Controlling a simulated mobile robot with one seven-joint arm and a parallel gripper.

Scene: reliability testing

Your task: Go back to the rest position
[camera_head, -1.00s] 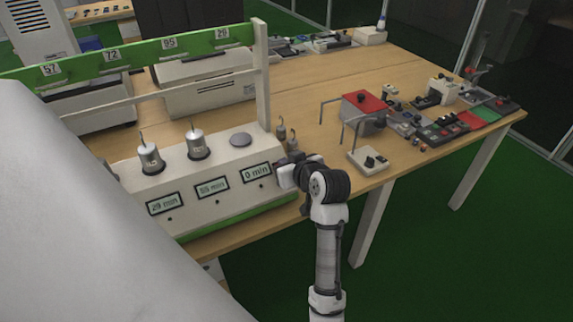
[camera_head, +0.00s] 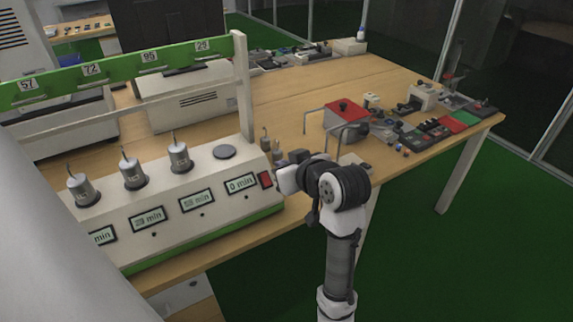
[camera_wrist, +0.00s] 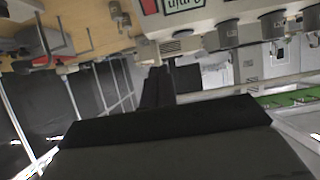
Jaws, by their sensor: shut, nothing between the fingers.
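My gripper (camera_head: 281,180) is at the right end of the white timer station (camera_head: 165,212), pointing left, just right of its red switch (camera_head: 266,180). A narrow gap seems to part them, though contact is hard to judge. In the wrist view my dark fingers (camera_wrist: 157,84) are together and hold nothing. The station has several displays; the rightmost reads 0 min (camera_head: 241,184). Metal weights with hooks stand upright on it, such as one (camera_head: 180,158) beside an empty round pad (camera_head: 225,152).
A green rail (camera_head: 120,66) with numbered labels stands behind the station on a white post (camera_head: 243,90). Small weights (camera_head: 266,144) stand behind my gripper. A red-topped box (camera_head: 346,112) and several devices are on the wooden table (camera_head: 290,92). Green floor (camera_head: 440,260) is open at right.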

